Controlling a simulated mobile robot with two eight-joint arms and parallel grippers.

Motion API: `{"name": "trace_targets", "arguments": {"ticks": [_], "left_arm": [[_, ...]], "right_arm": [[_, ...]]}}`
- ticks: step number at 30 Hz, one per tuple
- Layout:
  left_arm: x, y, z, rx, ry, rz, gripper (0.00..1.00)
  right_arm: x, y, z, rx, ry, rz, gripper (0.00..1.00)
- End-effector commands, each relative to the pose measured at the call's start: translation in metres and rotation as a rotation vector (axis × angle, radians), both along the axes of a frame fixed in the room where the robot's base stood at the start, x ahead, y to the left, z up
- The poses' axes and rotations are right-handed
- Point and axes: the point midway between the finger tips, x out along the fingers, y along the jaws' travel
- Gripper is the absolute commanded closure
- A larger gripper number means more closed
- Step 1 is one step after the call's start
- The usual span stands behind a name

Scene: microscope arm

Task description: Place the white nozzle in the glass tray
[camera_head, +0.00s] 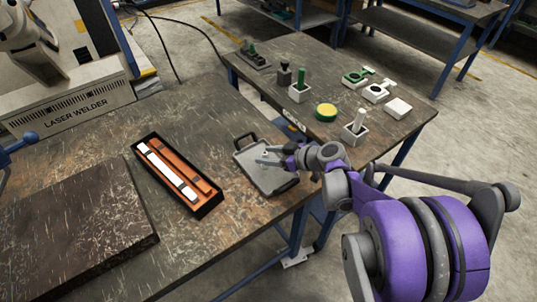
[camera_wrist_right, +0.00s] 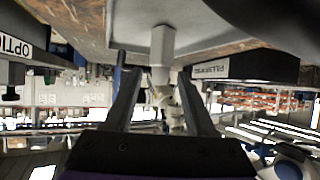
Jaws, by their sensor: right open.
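The grey tray (camera_head: 258,178) with black handles lies on the near workbench, right of its middle. The white nozzle (camera_wrist_right: 162,45) stands on the tray's grey surface in the right wrist view, which looks upside down. In the head view it is only a small pale shape (camera_head: 265,155) by my fingers. My right gripper (camera_head: 268,157) is over the tray, with its fingers apart. In the wrist view the fingertips (camera_wrist_right: 155,68) are on either side of the nozzle, with gaps showing. My left gripper is not in view.
A black case (camera_head: 208,208) with orange and white bars lies left of the tray. A dark plate (camera_head: 75,235) lies farther left. The adjoining table holds a yellow-green disc (camera_head: 326,112), a white holder with an upright white piece (camera_head: 356,130), and several small parts.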

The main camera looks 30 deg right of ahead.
Motion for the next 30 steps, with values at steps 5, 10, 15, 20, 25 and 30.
{"name": "trace_targets", "arguments": {"ticks": [5, 10, 15, 20, 25, 30], "left_arm": [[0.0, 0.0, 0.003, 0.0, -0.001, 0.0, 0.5], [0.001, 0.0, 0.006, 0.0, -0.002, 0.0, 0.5], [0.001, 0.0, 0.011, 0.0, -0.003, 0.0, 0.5], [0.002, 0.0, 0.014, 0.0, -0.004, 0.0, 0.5], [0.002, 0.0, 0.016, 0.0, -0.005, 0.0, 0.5], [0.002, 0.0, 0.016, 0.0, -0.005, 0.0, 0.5]], "right_arm": [[-0.002, -0.002, 0.006, 0.0, 0.0, -0.002, 0.44], [-0.026, -0.013, 0.019, -0.001, 0.0, -0.004, 0.44], [-0.056, -0.028, 0.038, -0.001, -0.001, -0.006, 0.44], [-0.079, -0.039, 0.052, -0.001, -0.001, -0.005, 0.44], [-0.092, -0.045, 0.059, 0.0, 0.0, -0.001, 0.44], [-0.095, -0.046, 0.061, 0.0, 0.0, -0.001, 0.44]]}}
